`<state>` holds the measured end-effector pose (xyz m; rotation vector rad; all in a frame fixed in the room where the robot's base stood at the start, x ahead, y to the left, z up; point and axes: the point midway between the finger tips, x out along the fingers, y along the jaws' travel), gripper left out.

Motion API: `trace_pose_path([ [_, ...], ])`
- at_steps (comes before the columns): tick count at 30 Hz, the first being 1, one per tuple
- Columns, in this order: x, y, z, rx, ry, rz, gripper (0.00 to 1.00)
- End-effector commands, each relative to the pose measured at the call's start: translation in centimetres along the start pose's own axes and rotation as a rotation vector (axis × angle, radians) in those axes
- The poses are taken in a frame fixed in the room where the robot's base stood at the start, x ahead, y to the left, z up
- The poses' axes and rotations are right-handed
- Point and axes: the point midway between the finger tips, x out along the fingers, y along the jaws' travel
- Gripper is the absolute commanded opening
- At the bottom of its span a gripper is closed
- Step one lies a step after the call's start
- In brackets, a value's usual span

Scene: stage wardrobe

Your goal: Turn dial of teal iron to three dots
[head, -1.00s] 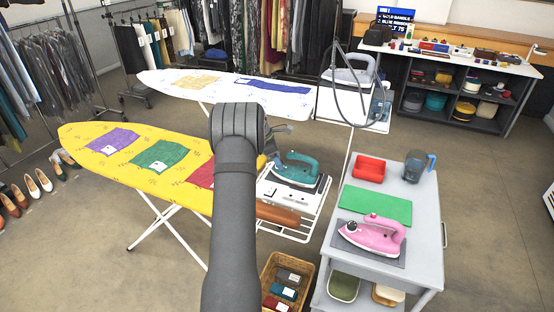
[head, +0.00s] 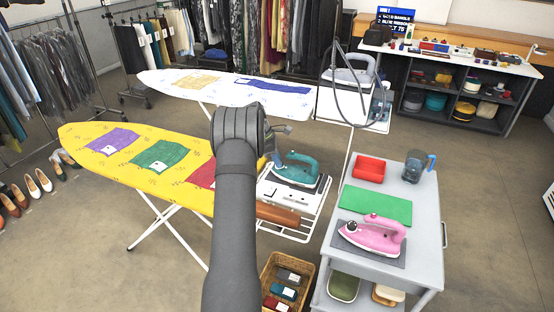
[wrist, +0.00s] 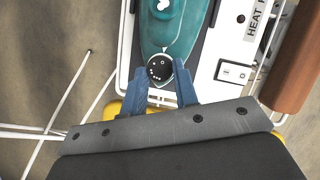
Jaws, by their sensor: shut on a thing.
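The teal iron (head: 296,169) rests on the rack at the right end of the yellow ironing board. In the wrist view its teal body (wrist: 152,32) shows at the top, with a black round dial (wrist: 159,68) near its tip. The dial carries several white dots; its setting is too small to read surely. My gripper (wrist: 159,76) has its two blue fingers on either side of the dial and is shut on it. In the head view my arm hides part of the board, and the gripper is mostly hidden near the iron.
A wooden-brown roll (head: 277,213) lies beside the iron on the white rack. A wicker basket (head: 269,275) stands on the floor below.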

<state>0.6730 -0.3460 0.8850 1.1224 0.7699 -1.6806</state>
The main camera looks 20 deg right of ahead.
Motion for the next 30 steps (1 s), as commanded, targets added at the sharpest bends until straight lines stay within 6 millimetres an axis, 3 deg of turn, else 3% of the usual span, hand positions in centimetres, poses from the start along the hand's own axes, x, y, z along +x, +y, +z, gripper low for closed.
trace_pose_path([
  [30, 0.27, 0.84, 0.41, 0.862, 0.001, -0.356, 0.04],
])
